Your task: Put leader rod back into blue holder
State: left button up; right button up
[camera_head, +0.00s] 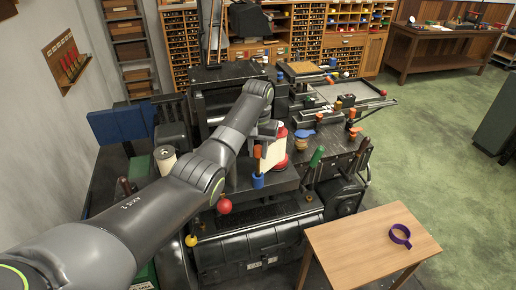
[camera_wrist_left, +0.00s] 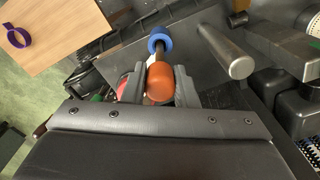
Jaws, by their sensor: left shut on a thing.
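The leader rod has an orange handle (camera_head: 258,152) and a dark shaft. My left gripper (camera_head: 263,142) is shut on the orange handle, which also shows between the two fingers in the left wrist view (camera_wrist_left: 160,82). The blue holder (camera_head: 258,181) is just below the handle in the head view. In the left wrist view the blue holder (camera_wrist_left: 160,40) is a ring at the far end of the dark shaft. The shaft lines up with it; I cannot tell how deep its tip sits. My right gripper is out of view.
A cream panel (camera_head: 273,150) and a red round part (camera_head: 280,134) are close beside the gripper. A red ball (camera_head: 224,206) and a green handle (camera_head: 317,156) stick up from the machine nearby. A wooden table (camera_head: 350,245) with a purple ring (camera_head: 400,236) stands at the lower right.

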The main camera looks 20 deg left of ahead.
pick_arm(q)
jog(key=o, duration=1.1)
jog(key=shift+c, duration=0.2)
jog(key=shift+r+p, duration=0.65)
jog(key=shift+r, duration=2.35)
